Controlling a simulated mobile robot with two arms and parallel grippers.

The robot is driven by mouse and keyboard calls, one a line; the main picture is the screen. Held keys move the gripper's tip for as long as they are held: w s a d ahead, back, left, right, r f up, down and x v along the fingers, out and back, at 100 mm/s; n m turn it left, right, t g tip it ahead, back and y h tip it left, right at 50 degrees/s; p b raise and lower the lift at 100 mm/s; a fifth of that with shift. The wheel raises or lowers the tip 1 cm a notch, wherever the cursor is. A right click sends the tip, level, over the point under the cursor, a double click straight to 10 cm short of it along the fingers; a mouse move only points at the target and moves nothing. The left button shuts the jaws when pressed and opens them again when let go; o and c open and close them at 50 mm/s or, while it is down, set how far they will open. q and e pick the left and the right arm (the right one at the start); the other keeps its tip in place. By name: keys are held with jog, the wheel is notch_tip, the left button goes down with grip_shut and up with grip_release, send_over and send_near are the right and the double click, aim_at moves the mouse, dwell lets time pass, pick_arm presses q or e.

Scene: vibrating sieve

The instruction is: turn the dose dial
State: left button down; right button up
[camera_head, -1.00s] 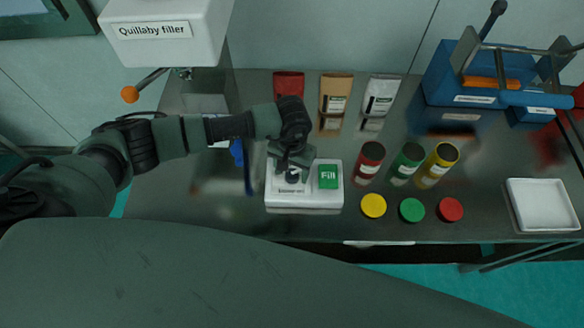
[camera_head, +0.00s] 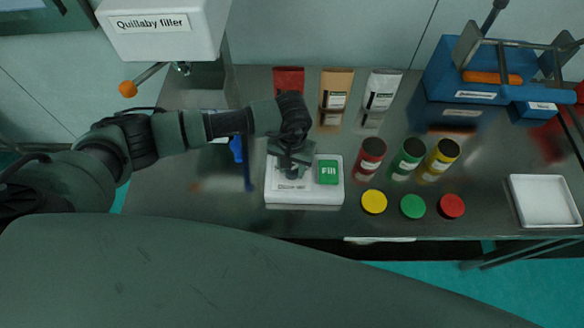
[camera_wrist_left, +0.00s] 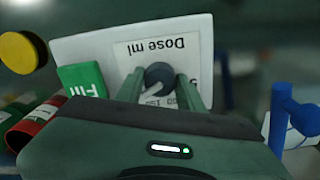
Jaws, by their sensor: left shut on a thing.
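The white dosing box (camera_head: 304,198) stands on the steel table, with a green Fill button (camera_head: 328,172) on its right side. In the left wrist view its dial plate (camera_wrist_left: 180,45) reads "Dose ml". The dark grey round dose dial (camera_wrist_left: 160,76) with a pale pointer mark shows there between my fingers. My left gripper (camera_wrist_left: 163,88) is shut on the dial, one finger on each side; in the head view my left gripper (camera_head: 292,172) reaches down onto the box and covers the dial. My right gripper is not in view.
The Quillaby filler (camera_head: 160,28) with an orange-knobbed lever stands at the back left. Red, green and yellow jars (camera_head: 408,158) stand right of the box, with loose lids (camera_head: 412,206) in front. A white tray (camera_head: 545,228) lies far right. A blue object (camera_head: 240,150) is left of my gripper.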

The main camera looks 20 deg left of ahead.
pick_arm(q)
jog(key=n+b, duration=0.4)
jog(key=b, duration=0.1)
jog(key=n+b, duration=0.9)
jog(key=shift+w+f+b, duration=0.1)
jog(key=shift+f+b, duration=0.15)
jog(key=shift+b, duration=0.05)
jog(key=shift+r+n+b, duration=0.15)
jog(key=shift+n+b, duration=0.65)
jog(key=shift+n, duration=0.2)
jog(key=shift+r+n+b, duration=0.1)
jog(key=shift+n+b, duration=0.7)
jog(key=shift+n, duration=0.2)
jog(key=c, duration=0.9)
grip_release()
jog(key=shift+r, duration=0.15)
notch_tip(320, 180, up, 8)
jog(key=shift+f+b, duration=0.2)
jog(key=shift+b, duration=0.55)
